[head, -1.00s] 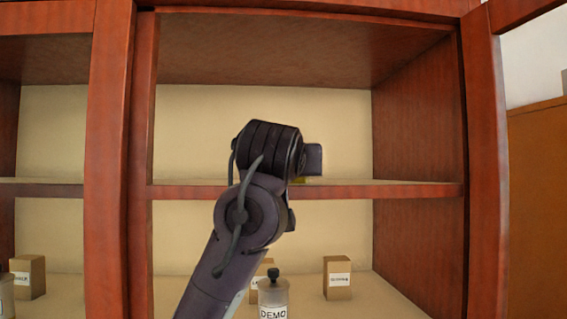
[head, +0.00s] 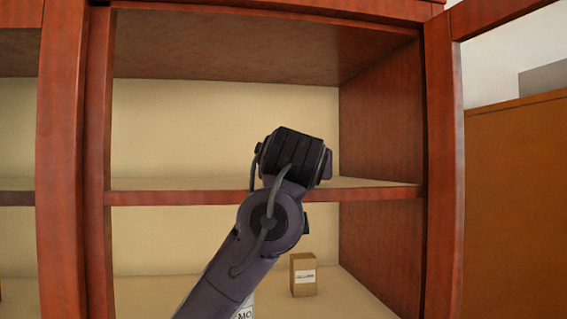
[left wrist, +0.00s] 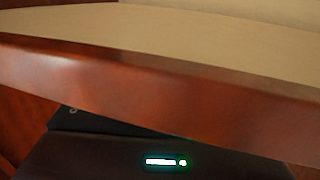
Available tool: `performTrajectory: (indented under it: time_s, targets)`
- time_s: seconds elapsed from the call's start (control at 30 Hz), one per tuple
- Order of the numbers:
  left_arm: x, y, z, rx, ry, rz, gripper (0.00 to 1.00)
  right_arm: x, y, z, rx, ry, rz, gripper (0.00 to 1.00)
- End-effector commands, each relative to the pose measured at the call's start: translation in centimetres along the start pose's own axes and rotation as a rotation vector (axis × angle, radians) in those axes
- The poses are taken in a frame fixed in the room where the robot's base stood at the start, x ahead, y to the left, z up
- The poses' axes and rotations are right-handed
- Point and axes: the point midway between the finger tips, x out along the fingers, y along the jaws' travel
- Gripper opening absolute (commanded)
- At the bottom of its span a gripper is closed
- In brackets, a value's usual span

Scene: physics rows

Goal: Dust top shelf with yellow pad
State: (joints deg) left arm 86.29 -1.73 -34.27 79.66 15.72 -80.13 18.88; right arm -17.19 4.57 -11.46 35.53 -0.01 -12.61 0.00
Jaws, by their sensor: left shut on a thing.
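The top shelf (head: 380,189) is a board with a red-brown front edge and a pale upper surface, bare where I see it. In the left wrist view its front edge (left wrist: 150,85) crosses the picture, with the pale surface behind. My left arm reaches up from below, its dark wrist in front of the shelf. My left gripper (head: 328,166) is mostly hidden behind the wrist, at shelf height; its dark housing fills the bottom of the left wrist view. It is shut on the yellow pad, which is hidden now. My right gripper is out of view.
Below the shelf stand a small tan labelled box (head: 303,275) and a partly hidden labelled item (head: 244,311). Red-brown posts (head: 62,160) frame the left; an open door (head: 443,160) stands right. The compartment above the shelf looks empty.

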Motion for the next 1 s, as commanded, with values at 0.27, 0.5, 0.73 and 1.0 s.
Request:
performTrajectory:
  time_s: [0.27,0.5,0.73,1.0]
  targets:
    - [0.2,1.1,-0.1,0.002,0.0,0.001,0.23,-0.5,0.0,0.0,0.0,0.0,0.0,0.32]
    - [0.8,3.0,-0.1,0.001,0.0,0.0,0.23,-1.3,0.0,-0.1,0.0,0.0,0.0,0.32]
    - [1.2,4.4,0.1,0.0,-0.001,0.0,0.23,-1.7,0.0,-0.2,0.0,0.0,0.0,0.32]
    - [1.0,3.7,0.2,0.0,0.0,0.0,0.23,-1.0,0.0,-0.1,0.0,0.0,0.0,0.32]
